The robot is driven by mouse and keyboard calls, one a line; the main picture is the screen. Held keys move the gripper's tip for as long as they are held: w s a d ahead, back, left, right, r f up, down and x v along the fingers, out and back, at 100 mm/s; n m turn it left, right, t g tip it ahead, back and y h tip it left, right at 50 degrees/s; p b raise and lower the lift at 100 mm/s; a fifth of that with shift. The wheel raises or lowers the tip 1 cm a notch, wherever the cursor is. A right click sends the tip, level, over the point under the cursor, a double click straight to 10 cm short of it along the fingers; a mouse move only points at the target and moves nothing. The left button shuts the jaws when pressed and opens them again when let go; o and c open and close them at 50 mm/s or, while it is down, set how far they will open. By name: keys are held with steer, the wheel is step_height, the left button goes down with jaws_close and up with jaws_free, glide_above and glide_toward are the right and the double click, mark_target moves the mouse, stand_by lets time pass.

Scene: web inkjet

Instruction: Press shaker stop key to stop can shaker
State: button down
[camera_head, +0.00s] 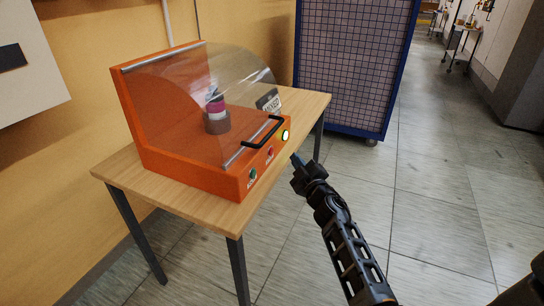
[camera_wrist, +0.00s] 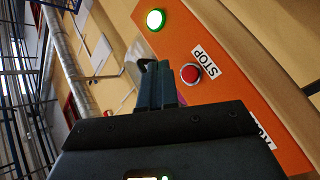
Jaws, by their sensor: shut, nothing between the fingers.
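The can shaker (camera_head: 180,174) is an orange machine with a clear curved cover, standing on a wooden table. Its red stop key (camera_head: 270,152) is on the front face, and it also shows in the wrist view (camera_wrist: 190,73) beside a STOP label (camera_wrist: 206,60). A green lamp (camera_head: 285,135) glows to the right of the key; it also glows in the wrist view (camera_wrist: 155,19). My gripper (camera_head: 296,160) is shut and empty, in front of the machine's right end. In the wrist view its fingertips (camera_wrist: 155,66) appear left of the red key. Contact is not visible.
A green key (camera_head: 253,174) sits left of the red one. A black handle (camera_head: 262,131) juts from the cover above the keys. A can (camera_head: 217,108) is inside. The wooden table (camera_head: 132,171) has dark legs. A blue-framed mesh panel (camera_head: 350,60) stands behind; floor at right is clear.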

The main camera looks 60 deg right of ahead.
mark_target(272, 152)
steer(key=shift+w+a+b, duration=0.15)
steer(key=shift+w+b, duration=0.5)
steer(key=shift+w, duration=1.5)
steer(key=shift+w, duration=0.15)
steer(key=shift+w, duration=0.25)
stand_by(0.4)
steer(key=shift+w+a+b, duration=0.1)
steer(key=shift+w+b, duration=0.2)
steer(key=shift+w, duration=0.15)
stand_by(0.6)
stand_by(0.3)
steer(key=shift+s+p, duration=0.45)
steer(key=shift+s, duration=0.4)
